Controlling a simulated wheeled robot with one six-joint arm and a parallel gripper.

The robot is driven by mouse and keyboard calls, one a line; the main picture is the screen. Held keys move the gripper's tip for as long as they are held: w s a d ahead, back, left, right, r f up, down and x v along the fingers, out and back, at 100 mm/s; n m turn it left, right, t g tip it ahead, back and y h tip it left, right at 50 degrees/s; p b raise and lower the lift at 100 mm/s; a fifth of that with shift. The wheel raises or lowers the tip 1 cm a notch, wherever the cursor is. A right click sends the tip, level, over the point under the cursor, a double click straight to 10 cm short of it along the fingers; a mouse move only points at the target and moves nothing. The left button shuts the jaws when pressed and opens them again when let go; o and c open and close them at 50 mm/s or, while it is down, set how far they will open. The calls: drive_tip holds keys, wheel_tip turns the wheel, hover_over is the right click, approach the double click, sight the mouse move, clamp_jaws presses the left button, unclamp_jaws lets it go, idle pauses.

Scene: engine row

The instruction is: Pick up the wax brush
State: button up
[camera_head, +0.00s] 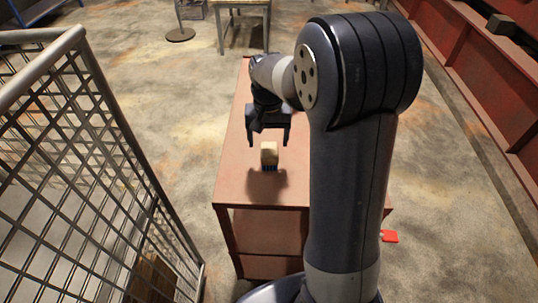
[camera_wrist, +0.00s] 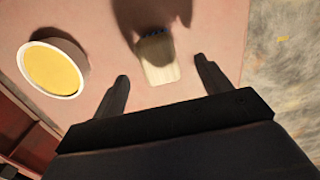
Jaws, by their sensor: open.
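The wax brush (camera_head: 269,153) is a small pale wooden block with dark bluish bristles at its lower end. It is on the reddish-brown table top (camera_head: 237,165). My gripper (camera_head: 268,142) is open and empty just behind and above it, fingers pointing toward the table. In the wrist view the pale wood of the brush (camera_wrist: 158,62) shows between and slightly beyond the two fingertips (camera_wrist: 161,72), touching neither. Its bristle end is dark and partly lost in shadow.
A round tin with yellow contents (camera_wrist: 54,70) stands left of the brush in the wrist view. A metal mesh fence (camera_head: 85,150) stands left of the table. A red object (camera_head: 389,236) is low at the right. Another table (camera_head: 243,5) stands behind.

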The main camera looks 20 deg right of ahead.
sight(269, 149)
drive_tip(key=f, duration=0.5)
drive_tip(key=shift+w+d+f+p, duration=0.2)
drive_tip(key=shift+f+p, duration=0.15)
drive_tip(key=c, duration=1.1)
drive_tip(key=shift+r, duration=0.1)
wheel_tip(269, 149, up, 10)
drive_tip(key=shift+f, duration=0.1)
drive_tip(key=o, duration=0.4)
drive_tip(key=shift+c, duration=1.3)
